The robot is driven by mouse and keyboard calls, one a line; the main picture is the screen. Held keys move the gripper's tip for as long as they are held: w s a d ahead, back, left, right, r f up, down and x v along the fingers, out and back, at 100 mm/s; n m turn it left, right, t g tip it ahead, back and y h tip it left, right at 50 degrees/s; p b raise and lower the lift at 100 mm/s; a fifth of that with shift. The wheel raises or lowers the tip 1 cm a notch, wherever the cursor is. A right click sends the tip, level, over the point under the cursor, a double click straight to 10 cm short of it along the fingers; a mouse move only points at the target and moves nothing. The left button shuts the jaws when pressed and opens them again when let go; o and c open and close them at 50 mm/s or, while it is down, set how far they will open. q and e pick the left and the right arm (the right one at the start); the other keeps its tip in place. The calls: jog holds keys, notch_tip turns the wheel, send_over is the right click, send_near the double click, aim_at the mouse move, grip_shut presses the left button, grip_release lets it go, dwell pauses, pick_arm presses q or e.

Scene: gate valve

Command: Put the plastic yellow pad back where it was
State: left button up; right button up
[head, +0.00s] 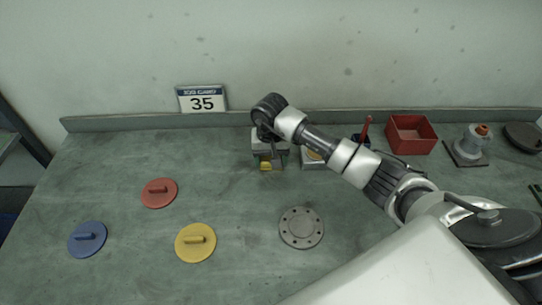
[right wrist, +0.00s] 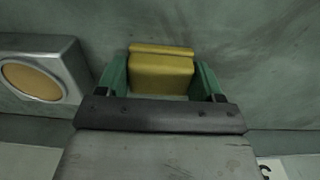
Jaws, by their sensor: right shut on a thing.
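My right gripper (head: 267,168) reaches down at the back of the bench, near the wall. In the right wrist view the green fingers of this gripper (right wrist: 163,80) are shut on a yellow block-shaped pad (right wrist: 162,72), one finger on each side. The yellow pad shows in the head view (head: 266,165) just below the gripper's body. I cannot tell whether its underside touches the bench. A flat yellow disc with a bar handle (head: 196,243) lies at the front, apart from the gripper. My left gripper is not in view.
A grey box with a round yellow face (right wrist: 36,80) stands beside the gripper. A red disc (head: 159,193), blue disc (head: 87,239) and grey flange (head: 301,228) lie on the bench (head: 240,200). A red bin (head: 411,135) and a valve part (head: 470,146) stand back right.

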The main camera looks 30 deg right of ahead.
aim_at(271, 157)
jog(key=shift+f+b, duration=0.2)
jog(key=shift+b, duration=0.1)
jog(key=o, duration=0.9)
jog(key=shift+r, duration=0.1)
jog(key=shift+r+p, duration=0.15)
jog(key=shift+p, duration=0.15)
jog(key=shift+r, duration=0.3)
notch_tip(271, 157, up, 11)
jog(key=b, duration=0.3)
jog(key=shift+r, duration=0.2)
jog(key=shift+f, duration=0.1)
